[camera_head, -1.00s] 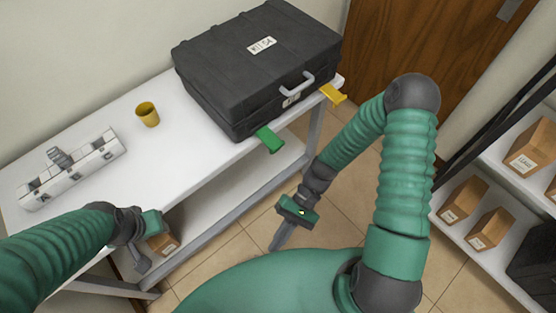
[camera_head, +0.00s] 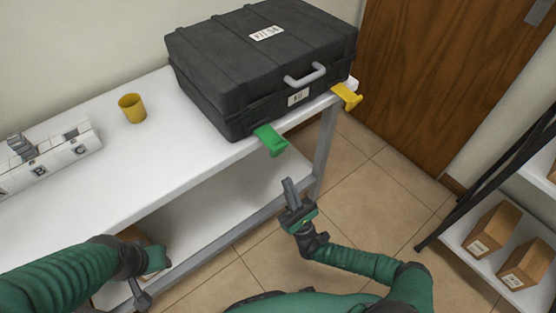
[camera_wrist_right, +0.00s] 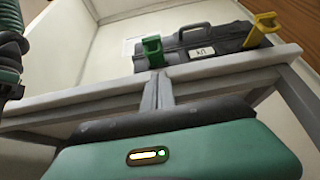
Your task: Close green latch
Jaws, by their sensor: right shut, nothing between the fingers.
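The green latch (camera_head: 270,140) sticks out from the lower front edge of the black case (camera_head: 262,75), folded outward over the table edge. It also shows in the right wrist view (camera_wrist_right: 152,52), at the left end of the case front. My right gripper (camera_head: 289,186) is shut and empty, pointing up toward the table edge, below and slightly right of the green latch and apart from it. In the right wrist view its fingers (camera_wrist_right: 158,90) point at the table edge under the latch. My left gripper (camera_head: 150,275) is low at the table's front left; its fingers are not clear.
A yellow latch (camera_head: 346,96) sticks out at the right end of the case, near its grey handle (camera_head: 305,76). A yellow cup (camera_head: 132,108) and a lettered white rack (camera_head: 55,155) stand left on the white table (camera_head: 150,165). A shelf with boxes (camera_head: 490,230) is at right.

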